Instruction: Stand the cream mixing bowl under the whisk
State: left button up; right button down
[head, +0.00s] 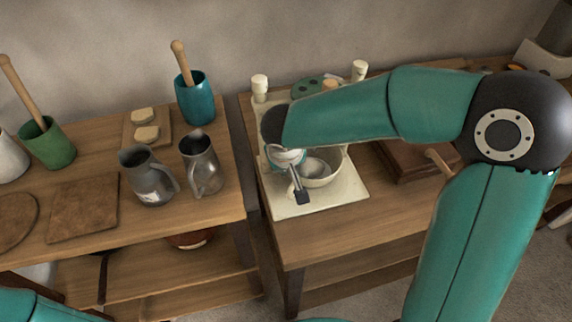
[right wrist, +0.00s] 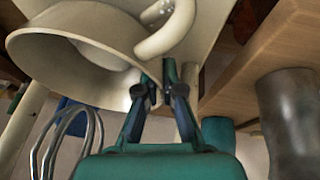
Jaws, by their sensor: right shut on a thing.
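The cream mixing bowl (head: 329,180) is over the cream base plate (head: 345,196) of the mixer stand in the head view. I cannot tell whether it touches the plate. My right gripper (head: 299,190) is at the bowl's left front side. In the right wrist view the bowl (right wrist: 45,48) shows its open mouth and curved handle, and my right gripper (right wrist: 161,92) is shut on it near the rim and handle. The whisk's wire loops (right wrist: 72,140) show beside the bowl's mouth; in the head view my right arm hides the whisk. My left gripper is out of view.
Two metal jugs (head: 149,182) (head: 202,168), a teal crock (head: 196,102) and a green crock (head: 50,146) stand on the left table. A gap separates the tables. A brown box (head: 408,165) lies right of the base plate. The plate's front right is clear.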

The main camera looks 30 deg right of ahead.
jog(key=shift+f, duration=0.15)
jog(key=c, duration=1.3)
grip_release()
jog(key=shift+r, duration=0.35)
jog(key=v, duration=1.1)
jog(key=shift+s+a+r, duration=0.15)
jog(key=shift+a+r, duration=0.05)
jog(key=shift+r, duration=0.05)
